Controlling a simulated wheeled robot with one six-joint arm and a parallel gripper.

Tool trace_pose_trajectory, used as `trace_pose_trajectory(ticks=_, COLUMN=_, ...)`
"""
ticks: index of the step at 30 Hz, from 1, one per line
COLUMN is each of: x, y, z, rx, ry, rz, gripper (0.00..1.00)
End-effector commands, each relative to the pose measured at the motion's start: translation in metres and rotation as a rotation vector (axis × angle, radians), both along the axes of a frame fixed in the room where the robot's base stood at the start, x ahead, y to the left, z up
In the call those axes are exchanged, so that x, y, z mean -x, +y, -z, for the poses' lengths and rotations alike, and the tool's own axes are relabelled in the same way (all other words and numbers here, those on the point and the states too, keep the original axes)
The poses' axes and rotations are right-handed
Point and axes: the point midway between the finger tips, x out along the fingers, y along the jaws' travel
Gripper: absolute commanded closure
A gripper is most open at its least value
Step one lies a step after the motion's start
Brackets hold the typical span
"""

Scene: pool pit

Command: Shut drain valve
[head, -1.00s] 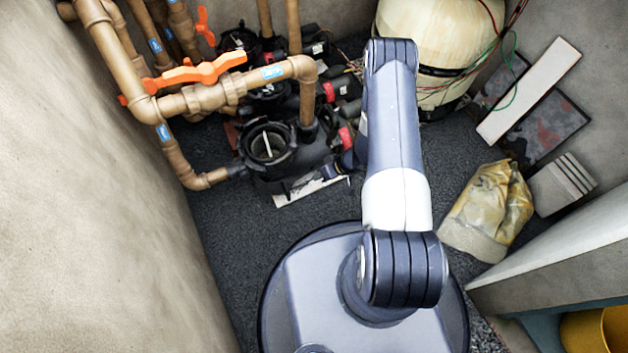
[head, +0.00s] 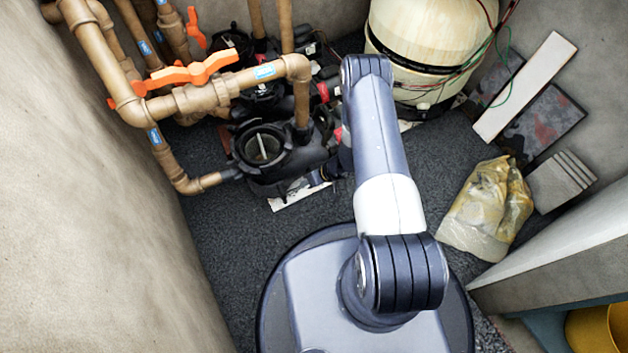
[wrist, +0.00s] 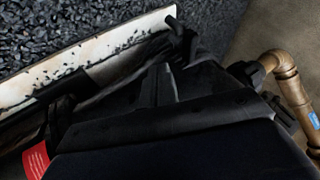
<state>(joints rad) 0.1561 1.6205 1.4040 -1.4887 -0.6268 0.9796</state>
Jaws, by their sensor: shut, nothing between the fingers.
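A valve with a long orange handle (head: 190,72) sits on the tan horizontal pipe at the upper left in the head view. Its handle lies roughly along that pipe. A second orange handle (head: 195,28) stands on a pipe behind it. I cannot tell which one is the drain valve; no handle shows in the wrist view. My gripper (wrist: 160,72) is shut and empty in the wrist view, dark against a dark background. In the head view my arm mostly hides it, low beside the black pump, to the right of and below the orange-handled valves.
The black pump (head: 263,147) with its open-looking round top stands below the pipes. A white board (head: 297,193) lies in front of it. A cream tank (head: 425,45), leaning panels (head: 522,90) and a yellowed bag (head: 485,212) are to the right. Dark gravel is clear at lower left.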

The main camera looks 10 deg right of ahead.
Motion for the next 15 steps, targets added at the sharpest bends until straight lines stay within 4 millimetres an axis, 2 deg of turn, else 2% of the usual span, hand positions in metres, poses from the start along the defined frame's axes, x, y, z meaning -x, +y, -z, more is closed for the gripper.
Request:
trace_pose_trajectory(ticks=1, x=-0.002, y=0.008, z=0.015, rx=0.0, ry=0.001, rz=-0.005, gripper=1.0)
trace_pose_trajectory(ticks=4, x=-0.007, y=0.019, z=0.031, rx=0.001, ry=0.0, rz=-0.004, gripper=1.0)
trace_pose_trajectory(ticks=9, x=0.0, y=0.042, z=0.027, rx=0.001, ry=0.0, rz=-0.004, gripper=1.0)
trace_pose_trajectory(ticks=15, x=0.004, y=0.055, z=0.026, rx=0.001, ry=0.0, rz=-0.001, gripper=1.0)
